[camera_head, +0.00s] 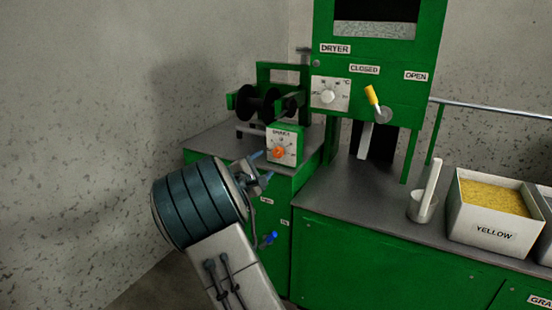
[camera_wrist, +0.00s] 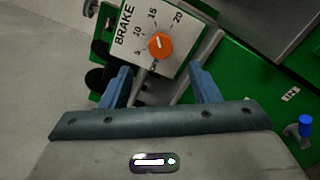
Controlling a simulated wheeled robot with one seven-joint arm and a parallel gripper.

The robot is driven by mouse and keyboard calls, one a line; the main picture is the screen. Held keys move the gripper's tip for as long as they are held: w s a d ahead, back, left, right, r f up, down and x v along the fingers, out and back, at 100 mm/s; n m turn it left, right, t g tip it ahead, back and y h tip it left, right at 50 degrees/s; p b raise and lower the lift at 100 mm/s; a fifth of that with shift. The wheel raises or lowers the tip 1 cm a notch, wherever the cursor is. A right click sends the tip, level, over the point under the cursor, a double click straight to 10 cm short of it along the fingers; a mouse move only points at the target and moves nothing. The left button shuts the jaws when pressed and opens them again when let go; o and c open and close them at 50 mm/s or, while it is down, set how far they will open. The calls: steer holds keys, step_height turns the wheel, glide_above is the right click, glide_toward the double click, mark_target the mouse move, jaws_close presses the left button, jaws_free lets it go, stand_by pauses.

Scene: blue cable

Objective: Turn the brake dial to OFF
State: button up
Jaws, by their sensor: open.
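The brake dial is an orange knob (camera_head: 278,152) on a white plate marked BRAKE, on a green box at the left of the machine. In the wrist view the orange knob (camera_wrist: 160,46) sits ahead of my fingers, with 5, 10, 15 and 20 printed around it. Its white pointer mark is small; its exact setting is hard to read. My gripper (camera_head: 263,166) is open and empty, just left of and below the dial in the head view. In the wrist view my gripper (camera_wrist: 158,82) has its two blue fingers spread apart, short of the knob and not touching it.
A spool (camera_head: 252,104) stands behind the brake box. The dryer has a white dial (camera_head: 327,96) and a yellow-handled lever (camera_head: 371,95). A blue-tipped valve (camera_head: 270,237) juts below. A bin of yellow pellets (camera_head: 492,210) and a cup (camera_head: 422,207) stand right.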

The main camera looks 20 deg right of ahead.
mark_target(277, 154)
steer(key=x, duration=0.8)
steer(key=shift+w+d+b, duration=0.25)
steer(key=shift+d+b, duration=0.1)
steer(key=shift+b, duration=0.05)
steer(key=c, duration=1)
